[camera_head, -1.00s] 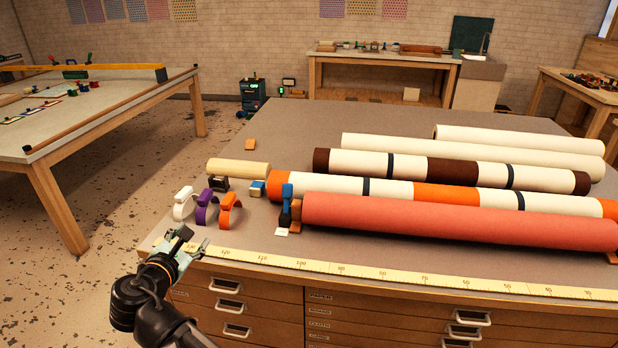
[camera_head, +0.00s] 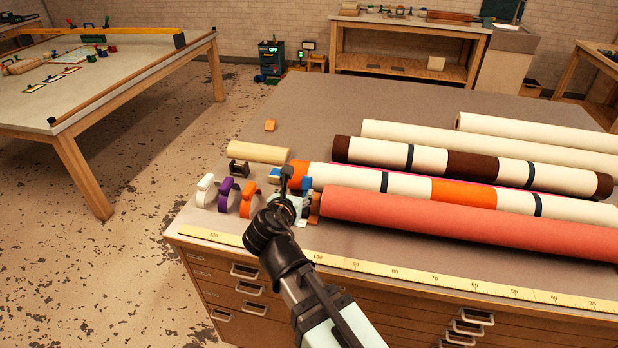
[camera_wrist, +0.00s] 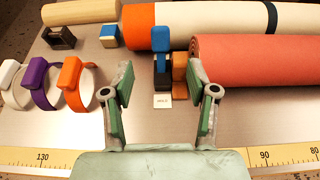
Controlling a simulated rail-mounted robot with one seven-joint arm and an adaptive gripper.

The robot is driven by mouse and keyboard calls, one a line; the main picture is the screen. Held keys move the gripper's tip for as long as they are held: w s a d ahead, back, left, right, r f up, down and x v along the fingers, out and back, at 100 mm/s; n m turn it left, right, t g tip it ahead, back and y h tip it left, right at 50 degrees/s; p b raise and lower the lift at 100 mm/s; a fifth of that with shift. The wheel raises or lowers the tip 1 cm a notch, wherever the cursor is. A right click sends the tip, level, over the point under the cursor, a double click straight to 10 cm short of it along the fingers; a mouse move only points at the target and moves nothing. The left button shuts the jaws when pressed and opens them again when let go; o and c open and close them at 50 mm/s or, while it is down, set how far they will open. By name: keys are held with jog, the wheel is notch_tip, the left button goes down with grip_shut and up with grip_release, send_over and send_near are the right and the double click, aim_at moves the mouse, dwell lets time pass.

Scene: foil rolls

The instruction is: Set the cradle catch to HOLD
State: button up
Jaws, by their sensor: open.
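The cradle catch is a dark lever with a blue top (camera_wrist: 161,42) at the left end of the coral roll (camera_wrist: 250,58). A small white label, its text too small to read for sure, lies on the table (camera_wrist: 163,101) in front of it. A wooden cradle block (camera_wrist: 180,72) stands between the catch and the roll. My gripper (camera_wrist: 160,83) is open and empty, its fingers on either side of the catch in the wrist view, with the catch apparently beyond the fingertips. In the head view my gripper (camera_head: 290,200) hides most of the catch.
White, purple and orange clips (camera_head: 247,200) stand to the left. A dark holder (camera_head: 238,167) and a small blue-topped block (camera_wrist: 109,36) lie behind them. An orange-banded roll (camera_head: 463,191) lies behind the coral one. A yellow ruler (camera_head: 400,274) runs along the front edge.

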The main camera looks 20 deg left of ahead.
aim_at(306, 180)
jog(key=p+x, duration=0.2)
jog(key=x, duration=0.9)
jog(key=shift+r, duration=0.15)
jog(key=shift+x, duration=0.8)
jog(key=shift+s, duration=0.1)
grip_shut()
